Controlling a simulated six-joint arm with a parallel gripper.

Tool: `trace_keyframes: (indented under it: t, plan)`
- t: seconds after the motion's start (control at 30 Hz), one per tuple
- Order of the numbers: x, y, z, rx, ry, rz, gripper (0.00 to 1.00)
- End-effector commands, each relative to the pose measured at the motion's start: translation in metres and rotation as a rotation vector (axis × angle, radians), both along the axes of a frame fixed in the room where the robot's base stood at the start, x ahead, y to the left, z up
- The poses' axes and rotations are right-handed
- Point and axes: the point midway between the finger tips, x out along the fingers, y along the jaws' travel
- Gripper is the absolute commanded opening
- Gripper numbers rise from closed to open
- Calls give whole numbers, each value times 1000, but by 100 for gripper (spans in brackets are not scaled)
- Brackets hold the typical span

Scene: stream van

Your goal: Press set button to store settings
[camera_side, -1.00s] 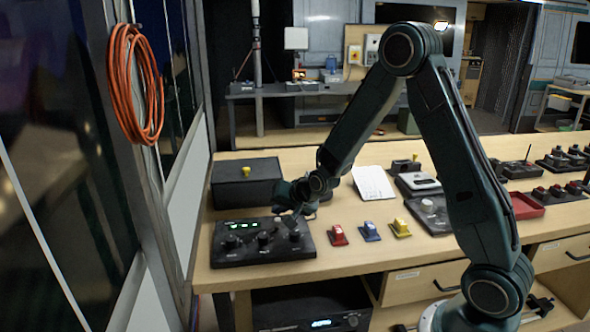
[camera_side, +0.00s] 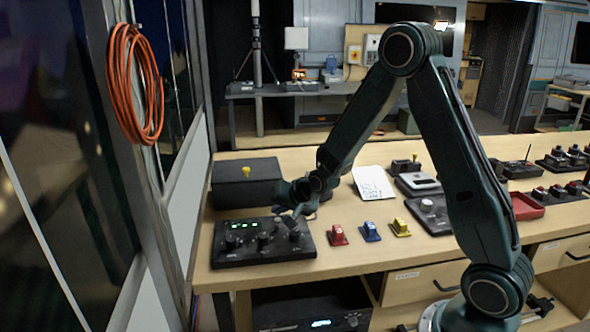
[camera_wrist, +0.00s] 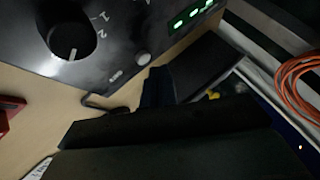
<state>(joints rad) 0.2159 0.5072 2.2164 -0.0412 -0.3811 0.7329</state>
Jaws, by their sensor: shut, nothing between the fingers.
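A black control panel (camera_side: 262,256) with several dark knobs and a lit green display lies at the left end of the wooden bench. In the wrist view the panel (camera_wrist: 110,45) shows a large knob (camera_wrist: 72,36) marked 1 and 2, and the green display (camera_wrist: 190,16). A small round grey button (camera_wrist: 143,59) sits near the panel's edge, with a small label beside it too blurred to read. My gripper (camera_side: 299,213) is shut and empty, over the panel's back right corner. In the wrist view its dark fingers (camera_wrist: 158,86) appear close to the button; contact cannot be told.
A black box (camera_side: 238,190) with a yellow knob stands behind the panel. Red (camera_side: 338,236), blue (camera_side: 370,232) and yellow (camera_side: 401,228) switches sit to the right. A white sheet (camera_side: 373,183) lies behind them. An orange cable coil (camera_side: 135,85) hangs at left.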

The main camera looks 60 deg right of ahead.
Motion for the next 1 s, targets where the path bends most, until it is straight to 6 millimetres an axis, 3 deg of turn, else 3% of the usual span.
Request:
trace_keyframes:
  t: [1.0]
  plan:
    - [0,0,-9,0,0,0,0]
